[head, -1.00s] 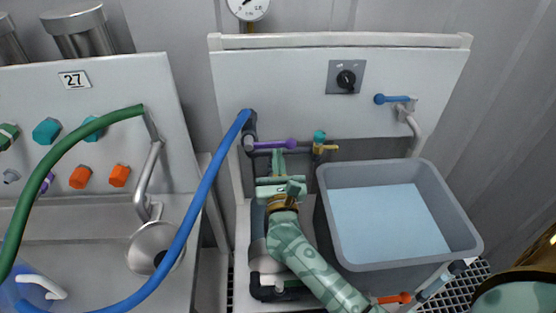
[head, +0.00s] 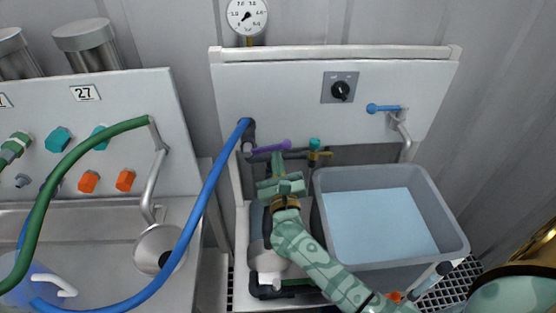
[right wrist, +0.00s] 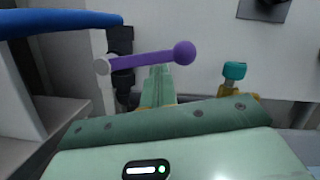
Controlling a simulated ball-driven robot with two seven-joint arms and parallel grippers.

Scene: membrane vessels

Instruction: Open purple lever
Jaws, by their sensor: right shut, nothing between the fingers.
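The purple lever (head: 270,148) sits on a dark pipe beside the top end of the blue hose. It is nearly level, with its ball end slightly raised on the right. It also shows in the right wrist view (right wrist: 145,59). My right gripper (head: 277,161) is shut and empty, its fingertips just below the lever. In the right wrist view the closed fingers (right wrist: 158,80) point up at the lever's underside near the ball; whether they touch it I cannot tell. My left gripper is not in view.
A grey tub of water (head: 322,215) stands to the right. The blue hose (head: 208,190) runs down on the left. A white panel with a black knob (head: 342,90) is behind.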

